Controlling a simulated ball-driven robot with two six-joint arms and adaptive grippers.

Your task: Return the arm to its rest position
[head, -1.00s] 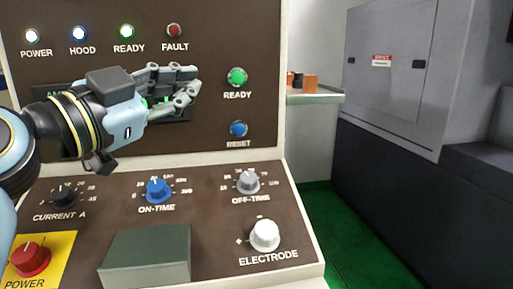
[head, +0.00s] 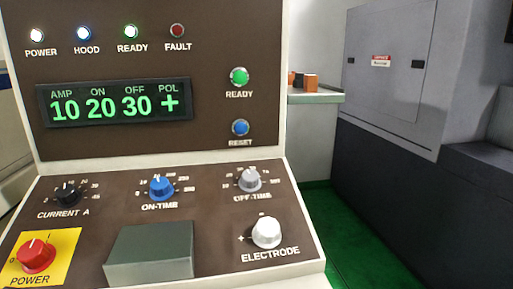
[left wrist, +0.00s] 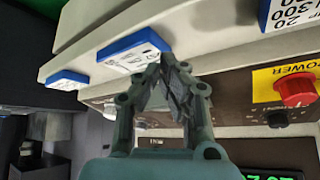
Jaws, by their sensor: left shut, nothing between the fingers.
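My left gripper (left wrist: 165,68) shows only in the left wrist view. Its fingers are closed together and hold nothing. My left arm does not show in the head view now, and my right gripper is in neither view. The control panel (head: 215,60) stands in full sight in the head view. Its display (head: 115,103) reads AMP 10, ON 20, OFF 30, POL +. The POWER, HOOD and READY lamps are lit, and the FAULT lamp (head: 177,31) looks dark red.
The red power knob (head: 36,255) on its yellow plate also shows in the left wrist view (left wrist: 297,89). Blue-edged white blocks (left wrist: 132,50) lie close behind my left fingers there. A grey-green block (head: 149,252) sits on the sloped panel. A grey cabinet (head: 390,65) stands right.

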